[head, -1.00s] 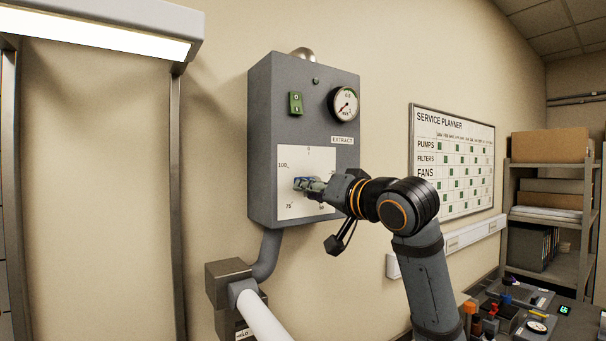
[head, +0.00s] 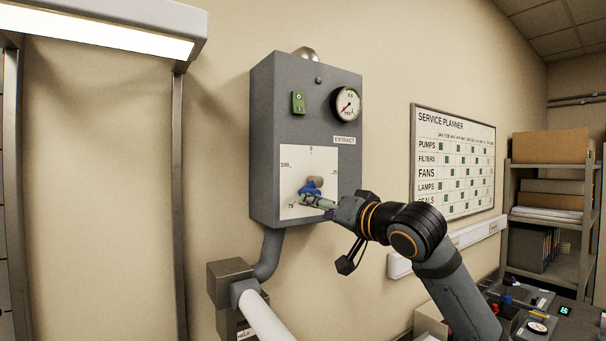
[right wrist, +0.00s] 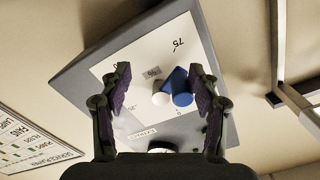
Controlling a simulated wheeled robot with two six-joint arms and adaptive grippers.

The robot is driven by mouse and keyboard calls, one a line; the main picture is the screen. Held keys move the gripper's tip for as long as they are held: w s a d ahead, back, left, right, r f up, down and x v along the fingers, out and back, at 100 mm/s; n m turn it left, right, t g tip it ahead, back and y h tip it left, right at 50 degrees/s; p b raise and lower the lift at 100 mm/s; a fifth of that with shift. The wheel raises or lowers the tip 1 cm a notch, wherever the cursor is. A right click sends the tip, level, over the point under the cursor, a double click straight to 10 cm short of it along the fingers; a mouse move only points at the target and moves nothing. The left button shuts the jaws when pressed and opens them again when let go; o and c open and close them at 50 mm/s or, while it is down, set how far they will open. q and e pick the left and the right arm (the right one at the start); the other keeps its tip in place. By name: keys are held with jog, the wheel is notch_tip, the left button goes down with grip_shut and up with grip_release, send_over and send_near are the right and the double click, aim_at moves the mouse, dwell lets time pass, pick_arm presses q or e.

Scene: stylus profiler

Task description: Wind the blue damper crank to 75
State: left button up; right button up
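The blue damper crank (head: 309,188) sits on the white dial plate (head: 294,158) of a grey wall box. Its arm leans from the grey-brown hub (head: 317,181) to the lower left, roughly toward the 75 mark (head: 291,206). My right gripper (head: 304,200) is at the crank's lower side and hides part of it. In the right wrist view my right gripper (right wrist: 162,82) is open; the blue crank (right wrist: 181,92) shows between its fingers, close to the right finger. Contact cannot be told. A white knob (right wrist: 161,98) shows beside it. My left gripper is out of view.
The grey box (head: 265,140) carries a green switch (head: 298,103) and a round gauge (head: 346,104). A pipe (head: 268,255) leaves below. A planner board (head: 455,160) hangs to the right. A cluttered bench (head: 565,325) lies at lower right.

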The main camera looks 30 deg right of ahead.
jog(key=shift+d, duration=0.15)
jog(key=s+d+b, duration=0.2)
jog(key=s+b, duration=0.5)
jog(key=s, duration=0.2)
notch_tip(320, 180, up, 10)
jog(key=w+a, duration=0.1)
dwell(0.5)
jog(key=shift+w+f, duration=0.1)
